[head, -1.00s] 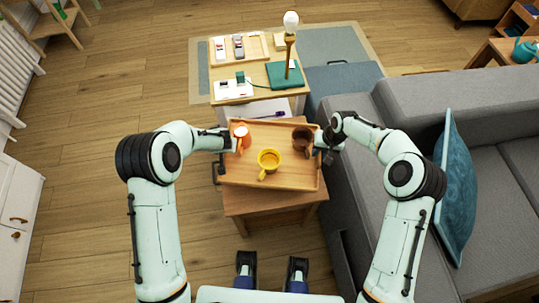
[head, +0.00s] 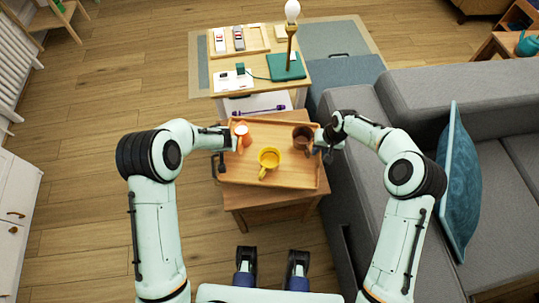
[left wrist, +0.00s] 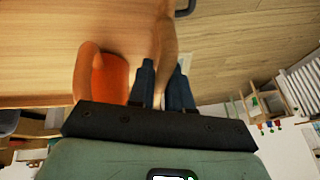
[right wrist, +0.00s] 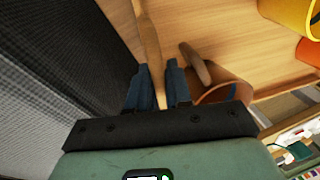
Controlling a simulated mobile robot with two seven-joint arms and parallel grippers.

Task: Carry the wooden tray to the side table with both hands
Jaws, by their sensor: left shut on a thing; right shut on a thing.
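The wooden tray (head: 292,178) is level in the head view, above a low wooden table (head: 277,212). I cannot tell whether it touches that table. It carries an orange mug (head: 242,130), a yellow mug (head: 269,159) and a brown mug (head: 302,138), all upright. My left gripper (head: 228,140) is shut on the tray's left side; the left wrist view shows its rim (left wrist: 166,40) between the fingers, beside the orange mug (left wrist: 110,78). My right gripper (head: 321,141) is shut on the right side; the rim (right wrist: 150,35) shows between its fingers, close to the brown mug (right wrist: 228,90).
Beyond the tray stands a wooden table (head: 235,92) with a lamp (head: 291,30), a green book, toy cars and a white box. A pen lies on a white surface (head: 270,103) below it. A grey sofa (head: 375,105) closely flanks the right side. Open floor (head: 90,130) lies left.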

